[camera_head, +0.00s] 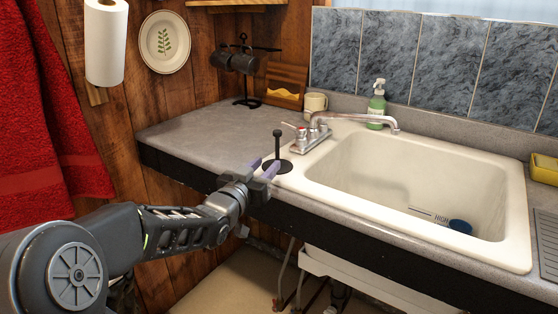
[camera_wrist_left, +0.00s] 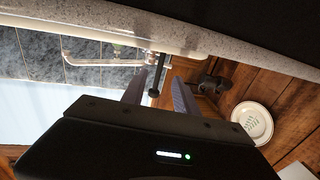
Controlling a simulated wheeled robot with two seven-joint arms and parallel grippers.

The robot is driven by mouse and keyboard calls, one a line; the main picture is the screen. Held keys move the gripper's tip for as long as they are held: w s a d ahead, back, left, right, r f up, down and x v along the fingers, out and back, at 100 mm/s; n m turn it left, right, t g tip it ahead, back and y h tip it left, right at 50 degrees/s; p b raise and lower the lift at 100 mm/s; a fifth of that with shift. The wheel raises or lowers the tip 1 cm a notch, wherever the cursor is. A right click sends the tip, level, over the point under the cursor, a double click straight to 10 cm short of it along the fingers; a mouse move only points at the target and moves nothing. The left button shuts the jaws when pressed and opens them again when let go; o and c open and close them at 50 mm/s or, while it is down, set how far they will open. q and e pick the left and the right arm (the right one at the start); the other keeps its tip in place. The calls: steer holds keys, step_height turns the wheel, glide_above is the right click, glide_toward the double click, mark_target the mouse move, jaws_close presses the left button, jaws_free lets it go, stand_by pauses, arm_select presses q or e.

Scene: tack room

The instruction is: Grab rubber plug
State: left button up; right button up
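The rubber plug (camera_head: 277,147) is black, with a wide flat disc and an upright knobbed stem. It rests on the sink's left front corner, by the counter. My left gripper (camera_head: 264,168) reaches in from the left, low at the counter's front edge, its purple fingers pointing at the plug and partly overlapping the disc. In the left wrist view the left gripper (camera_wrist_left: 158,88) has its fingers spread, and the dark plug stem (camera_wrist_left: 156,76) shows between or just beyond their tips. I see no contact with the stem. My right gripper is in neither view.
The cream sink (camera_head: 400,170) holds a blue cup (camera_head: 460,226) and a small white brush-like item. The faucet (camera_head: 312,135) stands close behind the plug. A mug (camera_head: 315,104), a green soap bottle (camera_head: 377,104) and a black mug rack (camera_head: 246,75) stand farther back. The left counter is clear.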

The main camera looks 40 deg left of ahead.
mark_target(277, 153)
arm_select(q)
steer(key=shift+x, duration=1.4)
steer(key=shift+w, duration=0.1)
steer(key=p+x, duration=0.1)
steer(key=x, duration=0.4)
steer(key=shift+c, duration=0.5)
jaws_close()
steer(key=shift+r, duration=0.1)
